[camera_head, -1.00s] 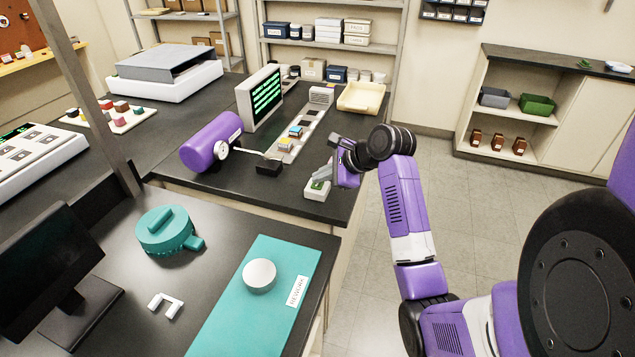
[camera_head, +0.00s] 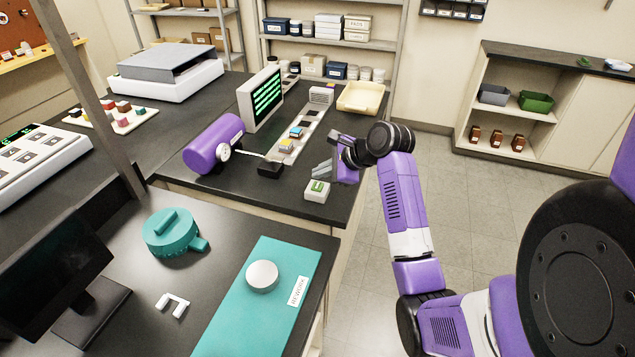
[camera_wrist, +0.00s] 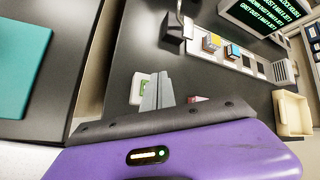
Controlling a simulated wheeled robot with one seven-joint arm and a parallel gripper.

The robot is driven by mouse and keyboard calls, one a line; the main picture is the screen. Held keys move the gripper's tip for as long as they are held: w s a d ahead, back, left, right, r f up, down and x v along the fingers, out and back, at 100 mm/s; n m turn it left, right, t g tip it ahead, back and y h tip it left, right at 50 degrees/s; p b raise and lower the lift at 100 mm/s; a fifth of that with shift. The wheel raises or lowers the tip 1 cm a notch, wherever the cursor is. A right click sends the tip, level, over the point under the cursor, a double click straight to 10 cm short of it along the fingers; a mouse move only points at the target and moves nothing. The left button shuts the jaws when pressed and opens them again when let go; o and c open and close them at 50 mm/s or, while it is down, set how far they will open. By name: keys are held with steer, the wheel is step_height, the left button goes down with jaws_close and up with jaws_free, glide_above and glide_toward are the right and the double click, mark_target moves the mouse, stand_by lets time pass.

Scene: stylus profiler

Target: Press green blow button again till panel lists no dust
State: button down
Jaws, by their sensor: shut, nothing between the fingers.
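The green blow button (camera_head: 318,186) sits on a small white box (camera_head: 316,195) near the right edge of the bench. My gripper (camera_head: 322,168) is shut and empty, a little above the button and apart from it. In the wrist view my shut fingers (camera_wrist: 157,92) partly hide the white button box (camera_wrist: 136,90). The panel (camera_head: 266,96) is a white-framed screen with several lines of green text. It also shows in the wrist view (camera_wrist: 262,14), where lines seem to mention dust on the parts; the wording is too small to read fully.
A purple cylinder (camera_head: 212,144) with a gauge and a black nozzle block (camera_head: 270,169) stand left of the button. A long tray (camera_head: 299,133) with coloured pieces lies behind it. A cream bin (camera_head: 361,97) is at the back. The teal mat (camera_head: 230,325) is in front.

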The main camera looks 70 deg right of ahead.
mark_target(321, 187)
steer(key=shift+r+p, duration=2.05)
steer(key=shift+p, duration=0.15)
steer(key=shift+f, duration=0.1)
steer(key=shift+d, duration=0.1)
steer(key=d+r+n+t+h, duration=0.2)
steer(key=d+r+n+h, duration=0.2)
steer(key=d+r, duration=0.15)
steer(key=s+a+f+n+t+h+b, duration=0.15)
steer(key=a+n, duration=0.35)
steer(key=a, duration=0.5)
steer(key=s+a+f+n+t+h, duration=0.15)
steer(key=a+n, duration=0.35)
steer(key=a, duration=0.5)
steer(key=s+a+n+t+b, duration=0.1)
steer(key=s+a+n, duration=0.3)
steer(key=a, duration=0.6)
steer(key=s+a+f+n+y+b, duration=0.1)
steer(key=s+a+n+y, duration=0.3)
steer(key=a, duration=0.5)
steer(key=s+a+f+n+y+b, duration=0.1)
steer(key=s+a+f+n+y, duration=0.1)
steer(key=s+a+n+y, duration=0.3)
steer(key=s+a+n, duration=0.2)
steer(key=s+a, duration=0.2)
steer(key=s, duration=0.1)
steer(key=shift+s+f+n, duration=0.35)
steer(key=shift+n, duration=0.05)
